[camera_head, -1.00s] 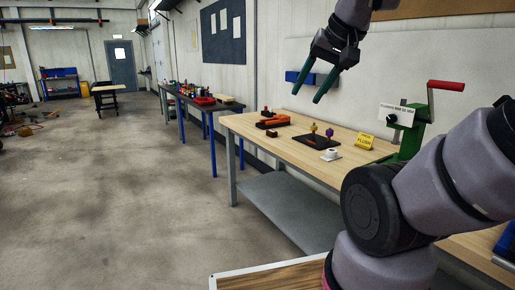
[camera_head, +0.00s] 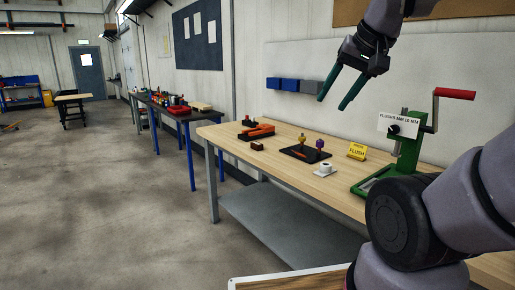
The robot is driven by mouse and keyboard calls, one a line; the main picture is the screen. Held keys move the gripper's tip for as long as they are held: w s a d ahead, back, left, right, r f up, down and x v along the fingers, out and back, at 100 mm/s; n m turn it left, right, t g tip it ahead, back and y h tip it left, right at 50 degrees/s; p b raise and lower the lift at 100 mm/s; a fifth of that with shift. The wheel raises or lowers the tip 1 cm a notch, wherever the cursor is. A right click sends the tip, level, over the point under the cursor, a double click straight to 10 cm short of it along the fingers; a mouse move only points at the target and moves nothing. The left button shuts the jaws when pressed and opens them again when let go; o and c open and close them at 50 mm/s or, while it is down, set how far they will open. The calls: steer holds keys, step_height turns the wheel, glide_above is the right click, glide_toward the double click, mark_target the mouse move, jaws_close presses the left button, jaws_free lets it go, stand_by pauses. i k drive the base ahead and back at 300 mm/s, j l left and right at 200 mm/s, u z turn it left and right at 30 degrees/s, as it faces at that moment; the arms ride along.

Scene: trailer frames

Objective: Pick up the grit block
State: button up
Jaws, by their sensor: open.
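A small reddish-brown block (camera_head: 257,146), which looks like the grit block, lies near the front left edge of the wooden workbench (camera_head: 225,133). It is too small in the picture to make out its surface. My gripper (camera_head: 332,103) hangs in the air above the back of the bench, to the right of the block and well apart from it. Its two green fingers are spread and empty, pointing down and to the left.
Blue bins (camera_head: 289,85) hang behind.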

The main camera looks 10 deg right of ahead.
mark_target(256, 146)
steer(key=i+j, duration=0.1)
steer(key=i, duration=0.35)
steer(key=i+j+z, duration=0.1)
steer(key=i, duration=0.3)
steer(key=i+j, duration=0.2)
steer(key=i, duration=0.25)
steer(key=i+j+z, duration=0.1)
steer(key=i, duration=0.35)
